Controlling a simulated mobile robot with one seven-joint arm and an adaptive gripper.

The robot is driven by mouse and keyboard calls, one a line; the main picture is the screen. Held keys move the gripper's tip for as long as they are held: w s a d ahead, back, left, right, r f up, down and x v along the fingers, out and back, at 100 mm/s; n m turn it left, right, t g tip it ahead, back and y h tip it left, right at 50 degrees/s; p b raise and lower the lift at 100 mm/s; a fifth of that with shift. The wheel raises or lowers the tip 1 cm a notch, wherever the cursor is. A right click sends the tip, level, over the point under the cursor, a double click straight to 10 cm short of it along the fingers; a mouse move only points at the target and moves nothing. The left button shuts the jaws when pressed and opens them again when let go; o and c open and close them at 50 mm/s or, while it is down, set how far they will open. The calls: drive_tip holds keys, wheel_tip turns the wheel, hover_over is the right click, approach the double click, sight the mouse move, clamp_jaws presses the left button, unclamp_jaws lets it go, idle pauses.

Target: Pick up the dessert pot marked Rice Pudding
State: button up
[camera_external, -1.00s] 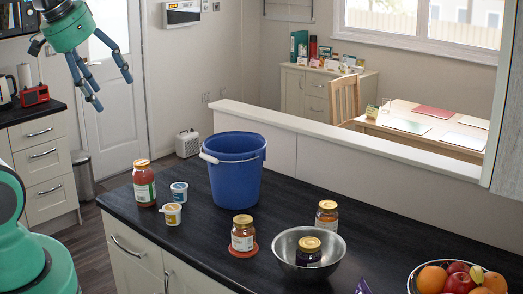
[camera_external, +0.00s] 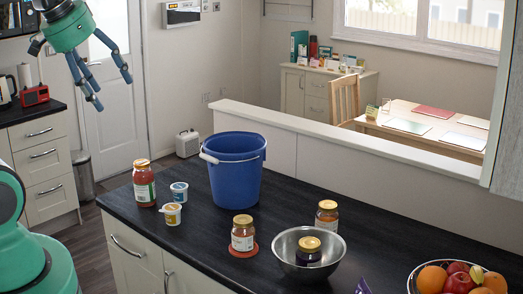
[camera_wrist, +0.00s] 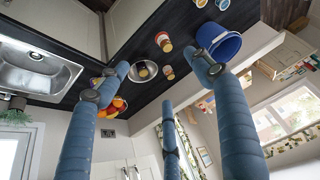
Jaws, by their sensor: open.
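Two small white dessert pots stand on the dark counter left of the blue bucket in the external view: one with a blue label (camera_external: 179,193), one with a yellow-orange label (camera_external: 172,214). Their lettering is too small to read, so I cannot tell which is Rice Pudding. Small pots also show at the top edge of the wrist view (camera_wrist: 222,4), unreadable there. My gripper (camera_external: 110,87) is open and empty, high in the air at the upper left, well away from the pots. Its spread fingers (camera_wrist: 160,78) fill much of the wrist view.
A tall red jar (camera_external: 144,184) stands close left of the pots; the blue bucket (camera_external: 233,172) stands close right. A jar on a red coaster (camera_external: 243,235), a metal bowl (camera_external: 291,268) with a jar inside, another jar (camera_external: 327,216) and a fruit bowl (camera_external: 412,284) are farther right.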

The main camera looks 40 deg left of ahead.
drive_tip(key=shift+w, duration=0.1)
drive_tip(key=w+a+f+m+g+b, duration=0.1)
drive_tip(key=w+a+f, duration=0.3)
drive_tip(key=w, duration=0.6)
drive_tip(key=w+a+f+m+g+b, duration=0.1)
drive_tip(key=w+a+f, duration=0.1)
drive_tip(key=w+a, duration=0.5)
drive_tip(key=w+a+f+m+g+b, duration=0.1)
drive_tip(key=w+a+f+m, duration=0.15)
drive_tip(key=w, duration=0.95)
drive_tip(key=w+a+f, duration=0.5)
drive_tip(key=a+f, duration=0.2)
drive_tip(key=f, duration=0.2)
drive_tip(key=w+a+f+m+g+b, duration=0.1)
drive_tip(key=w+a+f, duration=0.4)
drive_tip(key=f, duration=0.5)
drive_tip(key=w+a+f+m+b, duration=0.1)
drive_tip(key=w+a+f, duration=0.4)
drive_tip(key=a+f, duration=0.4)
drive_tip(key=shift+a+f+h, duration=0.25)
drive_tip(key=shift+f+h, duration=0.15)
drive_tip(key=shift+f, duration=0.35)
